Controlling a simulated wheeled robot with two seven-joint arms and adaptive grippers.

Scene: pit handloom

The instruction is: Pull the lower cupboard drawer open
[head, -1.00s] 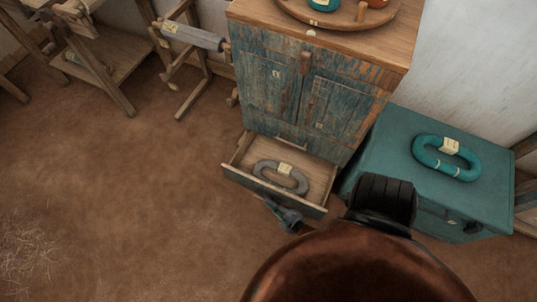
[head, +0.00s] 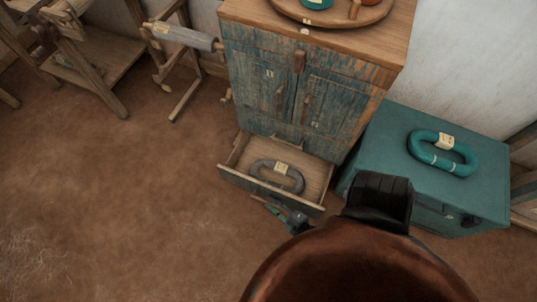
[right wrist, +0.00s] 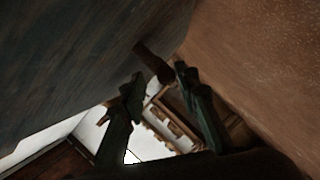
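The lower cupboard drawer (head: 262,189) stands pulled out from the blue-brown cupboard (head: 290,88) in the head view, its inside visible from above. A grey hank (head: 277,176) with a pale tag lies in it. My right gripper (head: 273,211) is low in front of the drawer face, partly hidden by my own arm. In the right wrist view its two fingers (right wrist: 158,76) stand apart, with a brown wooden knob (right wrist: 153,63) on the dark drawer face between their tips. Gaps show beside the knob, so the gripper looks open around it. My left gripper is not in view.
A teal chest (head: 388,133) with a teal hank (head: 442,153) on top stands close to the right of the drawer. A round wooden tray (head: 335,18) sits on the cupboard. Wooden frames stand at upper left. The earthen floor (head: 120,200) left of the drawer is clear.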

